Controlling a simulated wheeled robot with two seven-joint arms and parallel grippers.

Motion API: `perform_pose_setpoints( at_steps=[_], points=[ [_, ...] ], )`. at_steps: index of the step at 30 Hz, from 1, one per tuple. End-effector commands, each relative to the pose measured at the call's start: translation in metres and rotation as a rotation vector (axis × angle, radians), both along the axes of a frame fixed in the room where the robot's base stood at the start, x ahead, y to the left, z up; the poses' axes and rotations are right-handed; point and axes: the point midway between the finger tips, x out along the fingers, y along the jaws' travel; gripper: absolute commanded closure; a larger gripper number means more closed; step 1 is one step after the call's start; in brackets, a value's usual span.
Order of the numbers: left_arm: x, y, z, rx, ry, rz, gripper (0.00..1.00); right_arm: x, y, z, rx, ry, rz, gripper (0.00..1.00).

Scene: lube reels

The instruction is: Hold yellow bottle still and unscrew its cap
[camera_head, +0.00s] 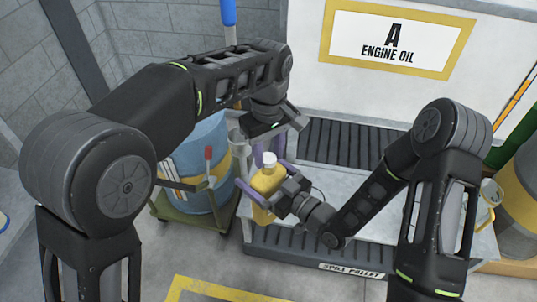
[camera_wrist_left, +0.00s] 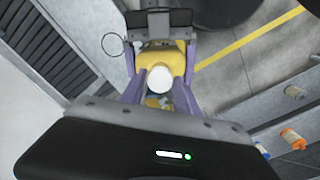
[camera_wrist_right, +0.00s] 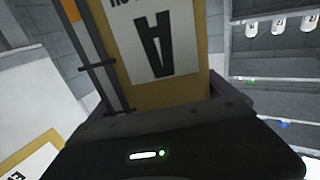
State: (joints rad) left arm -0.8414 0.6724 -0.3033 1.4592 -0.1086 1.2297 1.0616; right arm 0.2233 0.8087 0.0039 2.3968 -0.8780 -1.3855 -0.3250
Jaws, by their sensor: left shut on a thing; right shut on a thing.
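The yellow bottle (camera_head: 265,186) is upright in front of the spill pallet's shelf. Its white cap (camera_head: 269,158) sits at the top of the neck. My right gripper (camera_head: 262,177) comes in from the right and is shut on the bottle's body, a purple finger on each side. In the right wrist view the yellow bottle (camera_wrist_right: 188,93) fills the space ahead, with a white label bearing a large A. My left gripper (camera_head: 265,155) reaches down from above, shut on the cap. In the left wrist view the white cap (camera_wrist_left: 160,80) lies between its purple fingers. The threads are hidden.
A blue drum (camera_head: 205,150) on a green trolley stands left of the bottle. The grey spill pallet (camera_head: 300,255) lies close around and below it. A white panel marked A ENGINE OIL (camera_head: 398,42) stands behind. A yellow-banded drum (camera_head: 522,195) is at the right edge.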

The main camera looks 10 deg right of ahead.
Motion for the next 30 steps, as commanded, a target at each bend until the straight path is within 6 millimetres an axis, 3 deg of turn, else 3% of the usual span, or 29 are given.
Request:
perform_pose_setpoints(
  at_steps=[19,30],
  points=[
    [0.000,0.000,0.010,-0.001,0.000,0.000,1.00,0.000,0.000,0.001,0.001,-0.003,0.001,1.00],
    [0.000,0.000,0.047,0.000,-0.001,-0.001,1.00,0.000,0.000,0.001,0.001,-0.003,0.000,1.00]
  ],
)
